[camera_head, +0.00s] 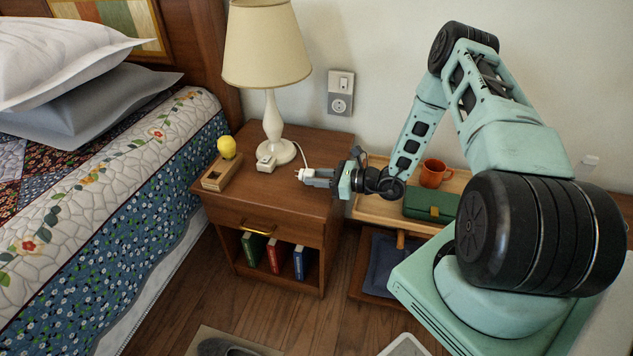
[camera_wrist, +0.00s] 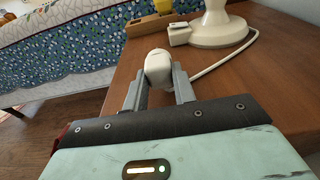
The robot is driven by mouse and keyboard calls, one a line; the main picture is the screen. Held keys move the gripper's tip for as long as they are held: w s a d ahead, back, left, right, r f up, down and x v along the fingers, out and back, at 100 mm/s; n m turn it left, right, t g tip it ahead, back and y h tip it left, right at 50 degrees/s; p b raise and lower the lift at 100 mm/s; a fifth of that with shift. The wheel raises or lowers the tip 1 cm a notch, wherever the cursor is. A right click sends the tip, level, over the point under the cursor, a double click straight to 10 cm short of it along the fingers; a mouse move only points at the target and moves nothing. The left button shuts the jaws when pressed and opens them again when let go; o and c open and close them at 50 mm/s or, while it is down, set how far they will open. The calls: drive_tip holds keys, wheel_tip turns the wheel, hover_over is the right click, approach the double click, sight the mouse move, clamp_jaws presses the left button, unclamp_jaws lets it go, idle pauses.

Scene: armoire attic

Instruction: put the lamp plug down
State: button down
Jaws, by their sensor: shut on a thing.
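The white lamp plug (camera_head: 299,173) is between the fingers of my gripper (camera_head: 309,177), over the right part of the nightstand top (camera_head: 318,147). In the wrist view the plug (camera_wrist: 158,67) sits at the tips of my gripper (camera_wrist: 157,84), which is shut on it. A white cord (camera_wrist: 222,60) runs from near the plug back toward the lamp base. The cream-shaded lamp (camera_head: 272,110) stands upright on the nightstand. I cannot tell whether the plug touches the wood.
A small white block (camera_head: 266,162) sits beside the lamp base. A wooden holder (camera_head: 221,172) and yellow lemon-like object (camera_head: 227,147) are at the left. A wall outlet (camera_head: 340,103) is behind. A tray (camera_head: 381,207) with an orange mug (camera_head: 433,173) and green box (camera_head: 431,204) lies right.

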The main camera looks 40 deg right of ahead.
drive_tip(key=shift+f, duration=0.5)
drive_tip(key=shift+f+b, duration=0.3)
drive_tip(key=shift+f, duration=0.25)
drive_tip(key=shift+f, duration=0.1)
drive_tip(key=c, duration=1.1)
unclamp_jaws()
drive_tip(key=shift+c, duration=0.2)
